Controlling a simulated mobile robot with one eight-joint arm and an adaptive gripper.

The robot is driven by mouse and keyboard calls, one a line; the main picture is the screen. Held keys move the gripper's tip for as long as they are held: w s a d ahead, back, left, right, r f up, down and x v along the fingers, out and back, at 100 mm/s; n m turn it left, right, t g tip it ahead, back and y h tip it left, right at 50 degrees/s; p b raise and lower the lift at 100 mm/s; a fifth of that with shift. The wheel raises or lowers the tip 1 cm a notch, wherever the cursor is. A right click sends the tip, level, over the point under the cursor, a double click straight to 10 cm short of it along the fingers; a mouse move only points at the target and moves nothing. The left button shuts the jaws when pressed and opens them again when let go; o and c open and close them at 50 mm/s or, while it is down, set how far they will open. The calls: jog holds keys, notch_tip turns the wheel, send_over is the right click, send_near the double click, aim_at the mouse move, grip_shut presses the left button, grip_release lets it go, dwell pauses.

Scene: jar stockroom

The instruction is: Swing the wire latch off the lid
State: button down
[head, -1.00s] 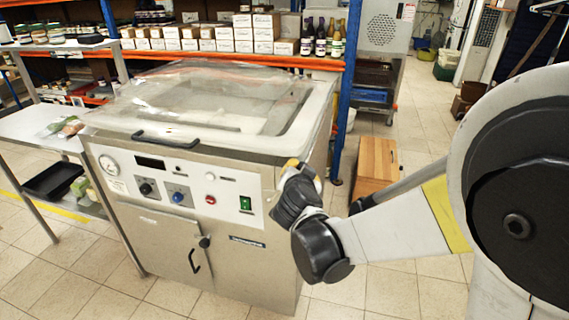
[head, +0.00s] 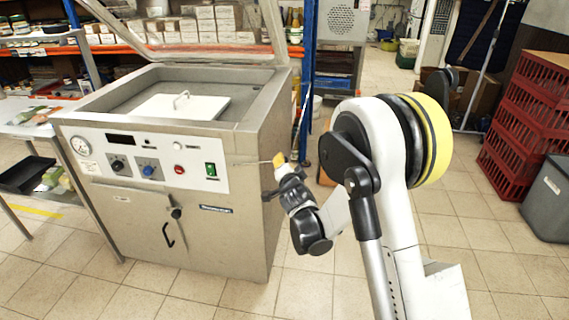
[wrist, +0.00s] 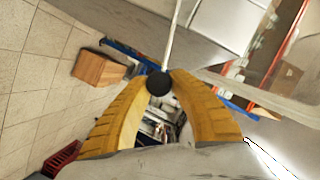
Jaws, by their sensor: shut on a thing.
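The steel vacuum machine (head: 235,200) stands left of my arm in the head view. Its clear lid, with a pale frame (head: 272,30), is tilted up and open, its top cut off by the picture edge. The wire latch (head: 250,163) is a thin rod reaching out sideways at the machine's front right, clear of the raised lid. My gripper (head: 279,160), with yellow fingers, is at the rod's outer end. In the wrist view, my gripper (wrist: 160,80) is shut on the black knob (wrist: 158,85) of the latch rod (wrist: 171,38).
Inside the open chamber lies a white plate (head: 165,108) with a wire handle. A side table (head: 25,125) stands at the left. Red crates (head: 530,120) and a grey bin (head: 550,200) stand at the right. The tiled floor in front is clear.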

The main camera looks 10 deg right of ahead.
jog(key=shift+d+f, duration=0.1)
jog(key=shift+f, duration=0.25)
jog(key=shift+s+f, duration=0.1)
jog(key=c, duration=1.1)
grip_release()
jog(key=shift+f, duration=0.1)
jog(key=v, duration=1.2)
jog(key=shift+d, duration=0.2)
